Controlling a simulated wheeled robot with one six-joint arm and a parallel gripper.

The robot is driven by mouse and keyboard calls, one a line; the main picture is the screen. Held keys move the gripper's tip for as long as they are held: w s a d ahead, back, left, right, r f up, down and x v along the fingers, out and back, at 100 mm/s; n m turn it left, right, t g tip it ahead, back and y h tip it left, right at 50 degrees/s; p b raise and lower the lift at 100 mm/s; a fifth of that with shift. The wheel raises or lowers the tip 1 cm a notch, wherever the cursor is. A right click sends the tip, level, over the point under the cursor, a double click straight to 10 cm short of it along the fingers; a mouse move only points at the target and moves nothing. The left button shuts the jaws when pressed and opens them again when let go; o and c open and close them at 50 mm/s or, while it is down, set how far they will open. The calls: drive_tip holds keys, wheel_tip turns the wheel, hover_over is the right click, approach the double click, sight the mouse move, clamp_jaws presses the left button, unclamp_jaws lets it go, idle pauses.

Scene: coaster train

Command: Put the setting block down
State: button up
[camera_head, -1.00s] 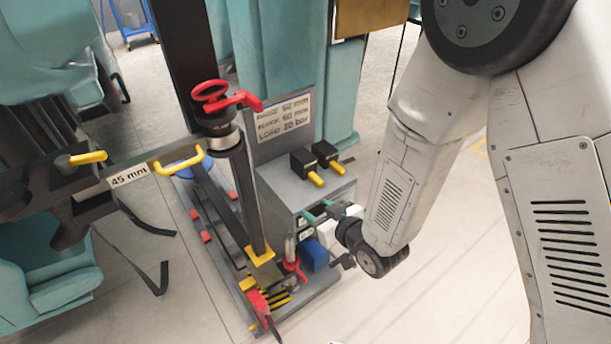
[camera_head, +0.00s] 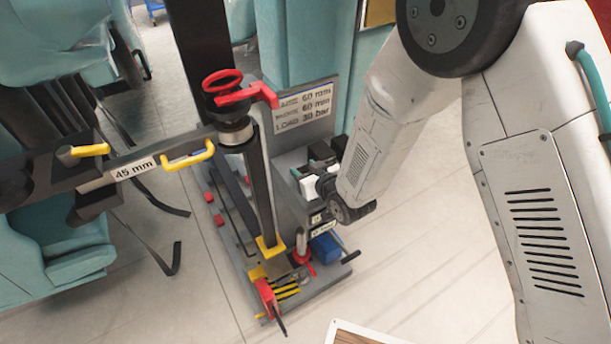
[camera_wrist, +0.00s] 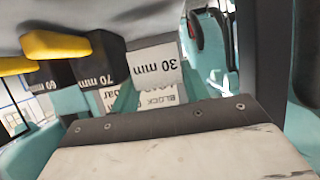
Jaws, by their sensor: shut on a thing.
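My gripper (camera_head: 312,174) is over the top of the grey cabinet (camera_head: 287,170), seen from the side and partly hidden by my wrist. In the wrist view its teal fingers (camera_wrist: 158,98) stand on either side of a pale block marked 30 mm (camera_wrist: 156,66), and the gripper is shut on it. A white piece at the gripper in the head view (camera_head: 308,188) seems to be this block. Two dark blocks with yellow handles, marked 60 mm (camera_wrist: 50,76) and 70 mm (camera_wrist: 97,70), stand beside it. Whether the held block touches the cabinet top, I cannot tell.
A sign (camera_head: 302,107) stands behind the cabinet. A red handwheel (camera_head: 222,80) tops a dark post left of it. A bar marked 45 mm (camera_head: 134,169) with yellow handles reaches in from the left. A blue box (camera_head: 325,247) sits low. Open floor lies at right.

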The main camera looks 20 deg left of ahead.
drive_tip(key=f, duration=0.3)
drive_tip(key=shift+s+f, duration=0.1)
drive_tip(key=shift+s, duration=0.1)
drive_tip(key=shift+w+d, duration=0.1)
drive_tip(key=shift+d, duration=0.05)
drive_tip(key=shift+f, duration=0.15)
drive_tip(key=o, duration=1.4)
drive_tip(key=shift+o, duration=0.2)
drive_tip(key=v, duration=1.2)
